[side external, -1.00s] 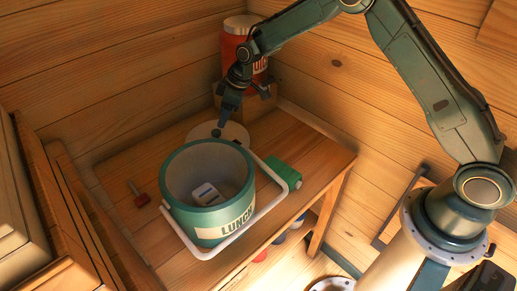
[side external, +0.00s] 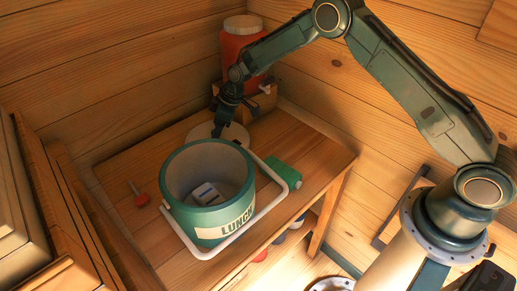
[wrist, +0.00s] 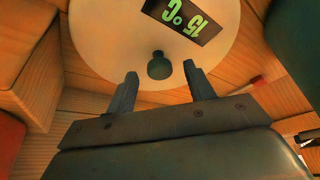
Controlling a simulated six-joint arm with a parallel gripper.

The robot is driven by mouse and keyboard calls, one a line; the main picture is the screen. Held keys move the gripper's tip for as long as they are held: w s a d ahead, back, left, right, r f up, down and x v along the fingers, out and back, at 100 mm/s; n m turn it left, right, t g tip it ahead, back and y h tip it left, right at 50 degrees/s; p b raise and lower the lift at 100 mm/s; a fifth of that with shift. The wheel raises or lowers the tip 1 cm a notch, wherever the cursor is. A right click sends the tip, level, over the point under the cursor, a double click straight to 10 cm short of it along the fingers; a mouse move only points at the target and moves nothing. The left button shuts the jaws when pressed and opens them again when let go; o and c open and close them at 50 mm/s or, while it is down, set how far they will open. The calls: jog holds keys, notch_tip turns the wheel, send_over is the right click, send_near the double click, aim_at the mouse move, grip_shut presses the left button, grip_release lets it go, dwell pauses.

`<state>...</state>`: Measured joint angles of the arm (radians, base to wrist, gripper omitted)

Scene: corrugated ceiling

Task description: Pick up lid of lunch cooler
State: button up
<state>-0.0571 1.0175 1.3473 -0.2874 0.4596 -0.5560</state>
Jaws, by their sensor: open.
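The lid (side external: 234,134) is a pale round disc lying on the wooden table behind the green lunch cooler (side external: 186,218). In the wrist view the lid (wrist: 105,35) shows a dark round knob (wrist: 159,66) and a black label reading 15°C. The cooler stands upright and uncovered, with its white handle lowered around the front and a small white item inside. My gripper (side external: 217,132) is low over the lid. In the wrist view its open fingers (wrist: 162,90) point toward the knob, which lies just beyond the tips and between their lines. Nothing is between the fingers.
An orange jug (side external: 238,50) with a white cap stands in the back corner, close behind my gripper. A green box (side external: 285,174) lies right of the cooler. The table's front left is clear.

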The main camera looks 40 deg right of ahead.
jog(key=shift+a+f, duration=0.1)
jog(key=shift+f, duration=0.25)
jog(key=shift+w, duration=0.1)
grip_shut()
